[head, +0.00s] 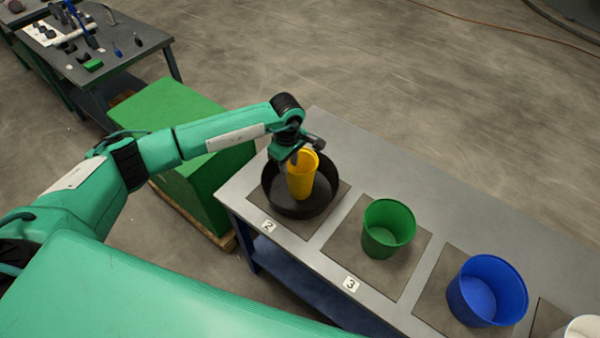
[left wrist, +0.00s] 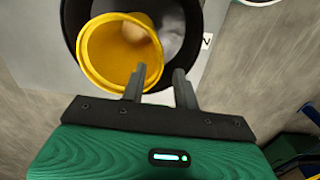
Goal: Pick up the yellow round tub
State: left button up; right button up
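The yellow round tub (head: 302,178) stands within a wide black round pan (head: 270,200) on the mat marked 2. My left gripper (head: 294,156) is at the tub's upper rim, on its left side in the head view. In the left wrist view the tub (left wrist: 90,62) is close, with its open mouth facing the camera. The two fingers of my left gripper (left wrist: 160,72) are spread apart. One finger overlaps the tub's mouth and the other is outside its rim, over the black pan (left wrist: 190,25). Contact cannot be told. My right gripper is not in view.
A green tub (head: 388,230) on the mat marked 3, a blue tub (head: 486,292) and a white container (head: 583,328) stand along the grey table (head: 430,205). A green block (head: 175,110) stands left of the table. The table's back strip is clear.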

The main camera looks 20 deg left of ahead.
pick_arm(q)
jog(key=shift+f, duration=0.8)
grip_shut()
jog(key=shift+r, duration=0.1)
